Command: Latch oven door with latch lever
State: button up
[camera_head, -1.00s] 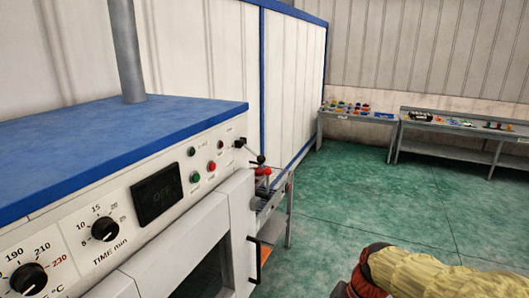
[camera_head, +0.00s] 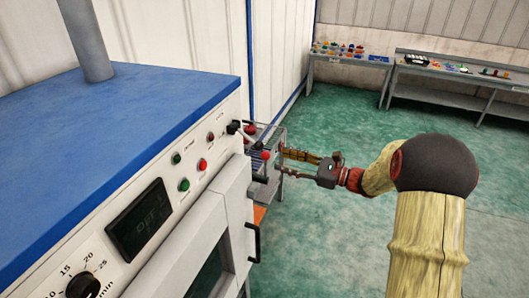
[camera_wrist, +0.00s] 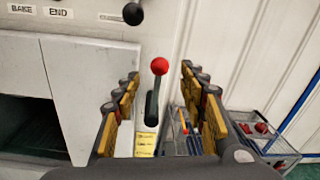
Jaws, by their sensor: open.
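The white oven door (camera_head: 217,240) has a dark window and a black handle (camera_head: 254,243). I cannot tell whether it is fully closed.
A black-knobbed lever (camera_head: 233,127) sits above the latch, also in the wrist view (camera_wrist: 133,14). Benches with small parts (camera_head: 345,57) stand at the back. Green floor to the right is clear.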

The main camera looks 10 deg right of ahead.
aim_at(266, 155)
jog(key=p+x, duration=0.1)
jog(key=x, duration=0.6)
jog(key=shift+w+a+f+p, duration=0.1)
jog(key=shift+w+a+p, duration=0.15)
jog(key=shift+w+p, duration=0.05)
jog(key=shift+s, duration=0.1)
jog(key=shift+c, duration=0.2)
grip_shut()
dwell(0.4)
